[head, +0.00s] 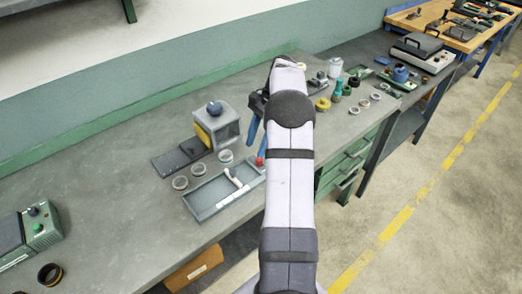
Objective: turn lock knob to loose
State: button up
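A grey box-shaped device (225,127) stands on the bench, left of my arm, with a yellow left side and a round opening in its front. A dark blue knob (215,107) sits on its top; its lock setting cannot be read. My gripper (257,150) is right of the device, partly hidden behind my arm. Its two blue fingers point down, apart from each other, with nothing visible between them. A small red knob or tip (259,161) shows just below the fingers; I cannot tell what it belongs to or whether they touch it.
A grey tray (208,207) with a white-handled tool lies in front of the device. Several rings, such as this one (180,183), stand near a dark flat plate (170,161). More small parts stand right of my arm.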

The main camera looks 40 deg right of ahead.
aim_at(259, 161)
jog(key=d+m, duration=0.2)
jog(key=d, duration=0.2)
jog(key=shift+s+p+x, duration=0.2)
jog(key=shift+p+x, duration=1.3)
jog(key=shift+x, duration=2)
jog(key=shift+a, duration=0.1)
grip_shut()
